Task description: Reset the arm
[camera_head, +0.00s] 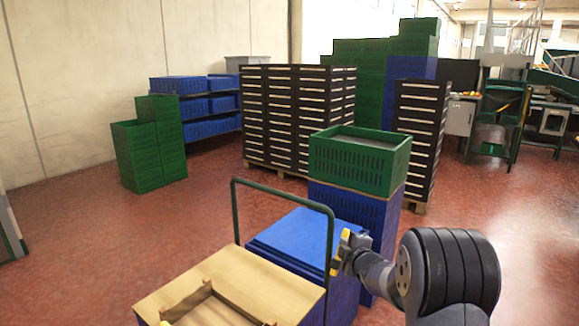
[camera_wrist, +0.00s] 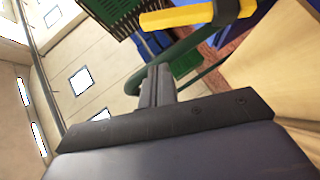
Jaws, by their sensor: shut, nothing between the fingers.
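My gripper (camera_head: 345,248) is at the end of my arm, right of centre in the head view. It appears beside the right upright of a green cart handle (camera_head: 283,190); I cannot tell whether they touch. In the wrist view my gripper's dark fingers (camera_wrist: 157,85) are together with nothing between them. The wrist view is tilted and shows the wall, windows and part of the green handle (camera_wrist: 147,78).
A wooden-topped box (camera_head: 255,275) stands in front, with a blue lidded box (camera_head: 292,240) behind it. A green crate (camera_head: 360,165) sits on blue crates to the right. Stacked dark crates (camera_head: 298,115) stand farther back. Red floor (camera_head: 80,240) at left is clear.

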